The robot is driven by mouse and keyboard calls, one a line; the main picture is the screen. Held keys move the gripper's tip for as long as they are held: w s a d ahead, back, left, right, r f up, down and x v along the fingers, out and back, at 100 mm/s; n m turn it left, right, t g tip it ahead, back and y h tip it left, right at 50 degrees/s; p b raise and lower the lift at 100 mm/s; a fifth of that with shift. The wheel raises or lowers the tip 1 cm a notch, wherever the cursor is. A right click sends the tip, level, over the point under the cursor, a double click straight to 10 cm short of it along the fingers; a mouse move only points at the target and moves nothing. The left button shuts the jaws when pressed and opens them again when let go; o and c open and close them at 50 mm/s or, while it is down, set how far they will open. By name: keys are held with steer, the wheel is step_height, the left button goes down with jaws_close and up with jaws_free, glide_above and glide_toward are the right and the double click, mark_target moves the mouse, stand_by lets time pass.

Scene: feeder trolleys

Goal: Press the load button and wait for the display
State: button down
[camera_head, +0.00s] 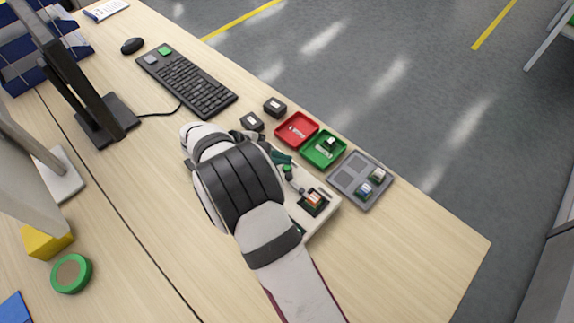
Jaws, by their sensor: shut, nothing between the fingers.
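My gripper (262,143) is mostly hidden behind my white and black wrist; only dark parts of it show, shut and empty, over the far side of a pale fixture (325,218). The fixture has a small green knob or button (287,168) near my gripper and a dark socket with an orange and white part (313,199). I cannot tell whether my gripper touches the fixture. No label marks a load button. A dark monitor (72,75) stands at the left, its screen turned away from view.
A red tray (281,139), a green tray (309,158) and a grey tray (346,186) lie beyond the fixture. Two small black boxes sit near the keyboard (190,80). A green roll (69,287) and yellow block (40,241) lie left. The right table end is clear.

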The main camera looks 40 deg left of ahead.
step_height(320, 180, up, 5)
stand_by(0.5)
stand_by(0.6)
steer(key=w+d+r+m+g, duration=0.15)
steer(key=d+r+m, duration=0.3)
steer(key=d, duration=0.45)
steer(key=d+r+m+g, duration=0.3)
steer(key=d+m, duration=0.2)
steer(key=d, duration=0.5)
steer(key=d+r+m+g, duration=0.3)
steer(key=d+m, duration=0.2)
steer(key=d, duration=0.4)
steer(key=s+d+m+g+y, duration=0.1)
steer(key=s+d+m+y, duration=0.4)
steer(key=s+d+m, duration=0.4)
steer(key=s+m, duration=0.4)
steer(key=s, duration=0.2)
steer(key=shift+s+y, duration=0.2)
steer(key=shift+y, duration=0.1)
